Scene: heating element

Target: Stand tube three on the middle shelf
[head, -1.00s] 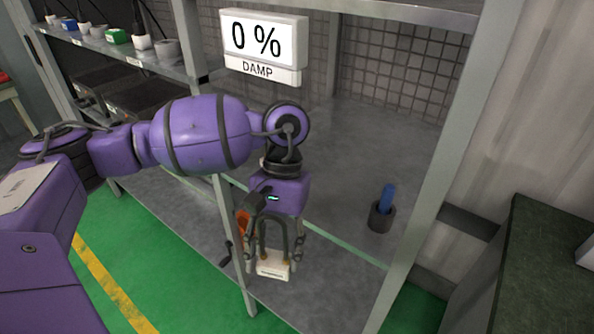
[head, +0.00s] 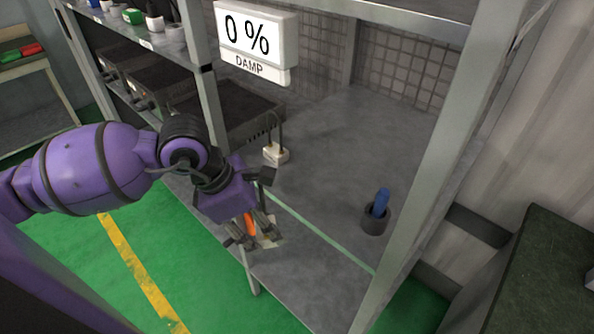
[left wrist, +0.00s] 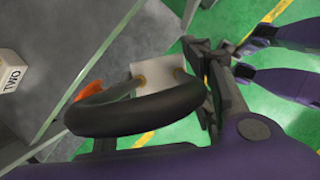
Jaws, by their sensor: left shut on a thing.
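My left gripper (head: 254,230) is shut on a heating tube, a black loop (left wrist: 135,112) on a white base (left wrist: 158,72). In the head view the white base (head: 270,237) shows beside the fingers, at the shelf's front edge; the gripper hides most of the loop. Its label is not readable, so I cannot confirm it is tube three. A second tube (head: 275,154) stands upright on the broad grey shelf (head: 320,180); its base reads TWO in the left wrist view (left wrist: 10,80). My right gripper is not in view.
A blue rod (head: 381,200) stands in a dark cup (head: 374,221) on the shelf's right. A metal post (head: 425,170) bounds the right side, another (head: 203,90) the left. A sign (head: 256,38) reads 0 % DAMP. The shelf's middle is clear.

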